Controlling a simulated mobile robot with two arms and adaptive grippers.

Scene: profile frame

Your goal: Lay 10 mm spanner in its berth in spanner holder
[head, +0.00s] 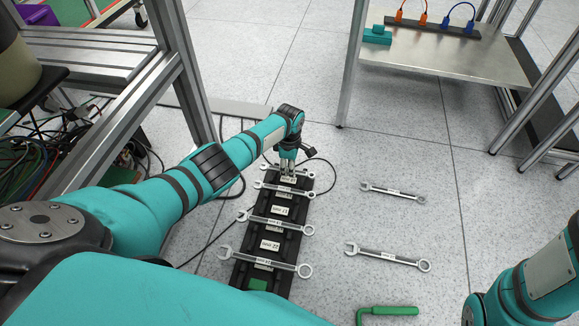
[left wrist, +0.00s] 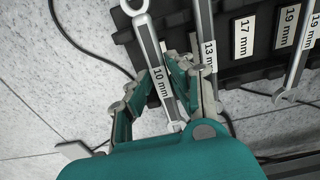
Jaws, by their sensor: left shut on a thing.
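The 10 mm spanner (left wrist: 153,60), silver with a printed grip label, is between the fingers of my left gripper (left wrist: 164,88), which is shut on it. In the head view my left gripper (head: 288,172) points down at the far end of the black spanner holder (head: 252,240). The spanner lies across that end, roughly parallel to the 13 mm spanner (left wrist: 206,50) beside it. I cannot tell whether it rests in its berth or hangs just above. My fingers hide part of the holder there. My right gripper is out of view.
The holder carries more spanners (head: 275,222), (head: 265,262); its 17 mm plate (left wrist: 245,35) is bare. Two loose spanners (head: 392,192), (head: 388,257) and a green hex key (head: 385,311) lie to the right. A metal frame (head: 185,75) stands left of my arm.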

